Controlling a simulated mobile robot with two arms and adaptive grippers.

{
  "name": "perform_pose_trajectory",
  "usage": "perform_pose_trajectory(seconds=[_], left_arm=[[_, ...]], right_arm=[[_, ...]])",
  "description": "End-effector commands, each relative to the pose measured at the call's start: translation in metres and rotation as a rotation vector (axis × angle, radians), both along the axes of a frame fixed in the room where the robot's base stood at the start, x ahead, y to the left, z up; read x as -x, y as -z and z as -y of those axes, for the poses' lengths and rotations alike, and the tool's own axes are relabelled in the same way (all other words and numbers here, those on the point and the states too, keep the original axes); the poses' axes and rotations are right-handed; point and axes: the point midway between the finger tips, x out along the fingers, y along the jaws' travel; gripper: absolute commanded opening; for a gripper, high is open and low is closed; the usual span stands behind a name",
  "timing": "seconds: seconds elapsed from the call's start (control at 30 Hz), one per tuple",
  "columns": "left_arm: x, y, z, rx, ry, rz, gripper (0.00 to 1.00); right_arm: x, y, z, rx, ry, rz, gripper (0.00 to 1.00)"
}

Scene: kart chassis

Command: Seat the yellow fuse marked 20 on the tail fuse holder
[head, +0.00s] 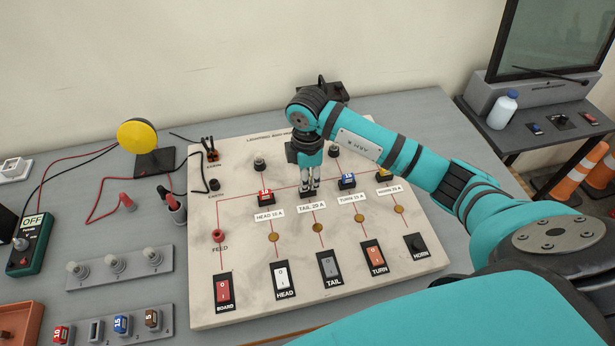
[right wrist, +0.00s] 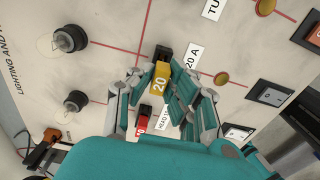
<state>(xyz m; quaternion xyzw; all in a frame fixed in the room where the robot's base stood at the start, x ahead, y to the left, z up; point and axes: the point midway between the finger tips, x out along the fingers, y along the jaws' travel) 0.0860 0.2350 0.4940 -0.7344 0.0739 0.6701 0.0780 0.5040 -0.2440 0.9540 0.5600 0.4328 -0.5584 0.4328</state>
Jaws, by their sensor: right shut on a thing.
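My right gripper (head: 310,187) is over the tail position of the white board, just behind the TAIL 20 A label (head: 318,205). In the right wrist view the gripper (right wrist: 162,88) is shut on the yellow fuse marked 20 (right wrist: 160,80). The black tail fuse holder (right wrist: 164,52) shows at the far end of the fuse, in line with it. I cannot tell whether the fuse is in the holder or just above it. My left gripper is not in view.
A fuse rack (head: 122,325) at lower left has an empty slot. Lamps stand behind the fuse row; switches line the front.

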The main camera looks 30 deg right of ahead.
Motion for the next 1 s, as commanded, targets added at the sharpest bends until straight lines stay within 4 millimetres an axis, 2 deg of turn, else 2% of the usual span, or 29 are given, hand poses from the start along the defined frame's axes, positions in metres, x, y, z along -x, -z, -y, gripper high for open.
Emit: perform_pose_trajectory(seconds=[0.5, 1.0], left_arm=[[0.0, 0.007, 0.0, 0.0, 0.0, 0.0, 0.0], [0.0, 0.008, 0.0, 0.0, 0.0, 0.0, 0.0]], right_arm=[[0.0, 0.011, 0.001, 0.0, 0.0, 0.0, 0.0], [0.0, 0.013, 0.001, 0.001, 0.0, 0.0, 0.0]])
